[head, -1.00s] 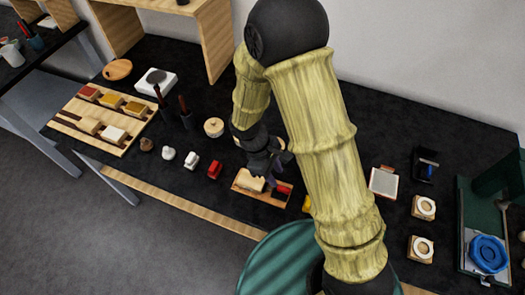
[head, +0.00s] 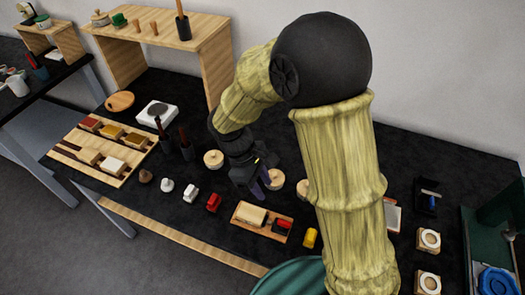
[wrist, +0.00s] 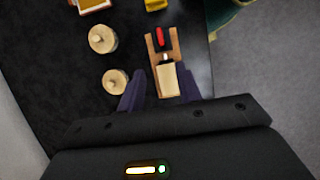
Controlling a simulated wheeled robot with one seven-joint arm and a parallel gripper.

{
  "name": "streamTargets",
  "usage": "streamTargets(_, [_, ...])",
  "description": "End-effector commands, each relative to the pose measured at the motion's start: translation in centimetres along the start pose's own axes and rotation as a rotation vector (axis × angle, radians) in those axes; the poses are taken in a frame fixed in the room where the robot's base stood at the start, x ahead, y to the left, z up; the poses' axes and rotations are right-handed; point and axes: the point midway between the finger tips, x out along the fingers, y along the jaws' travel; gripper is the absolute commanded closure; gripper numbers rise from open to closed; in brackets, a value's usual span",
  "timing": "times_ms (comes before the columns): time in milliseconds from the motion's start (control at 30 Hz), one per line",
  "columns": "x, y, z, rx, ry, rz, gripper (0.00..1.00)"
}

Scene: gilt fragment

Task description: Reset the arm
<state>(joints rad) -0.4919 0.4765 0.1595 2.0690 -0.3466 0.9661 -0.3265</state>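My arm rises from the lower right of the head view and bends over the black table. My gripper (head: 262,186) hangs above the table, behind a small wooden tray (head: 239,222). The tray also shows in the wrist view (wrist: 173,45), ahead of the fingers. It holds a cream block (head: 251,214) and a red-ended piece (head: 283,225). The gripper is apart from the tray.
Round wooden lidded pots (head: 213,159) stand near the gripper. A red piece (head: 213,202) and white pieces (head: 190,193) lie left of the tray. A wooden shelf (head: 215,65) stands at the back left. A yellow piece (head: 310,238) is right of the tray.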

Motion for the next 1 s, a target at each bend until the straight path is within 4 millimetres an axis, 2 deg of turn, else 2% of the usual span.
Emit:
streamTargets(167, [0.0,0.0,0.1,0.003,0.001,-0.001,0.65])
streamTargets(267, [0.1,0.3,0.8,0.044,0.02,-0.008,0.65])
streamTargets(367, [0.2,1.0,2.6,0.159,0.076,-0.027,0.65])
streamTargets(467, [0.5,1.8,5.5,0.353,0.167,-0.053,0.65])
streamTargets(700, [1.6,3.1,13.5,0.942,0.421,-0.099,0.65])
streamTargets(800, [2.0,3.2,15.9,1.127,0.496,-0.101,0.65])
streamTargets(900, [2.1,3.2,17.1,1.223,0.536,-0.1,0.65])
streamTargets(1000, [2.2,3.2,17.3,1.247,0.545,-0.1,0.65])
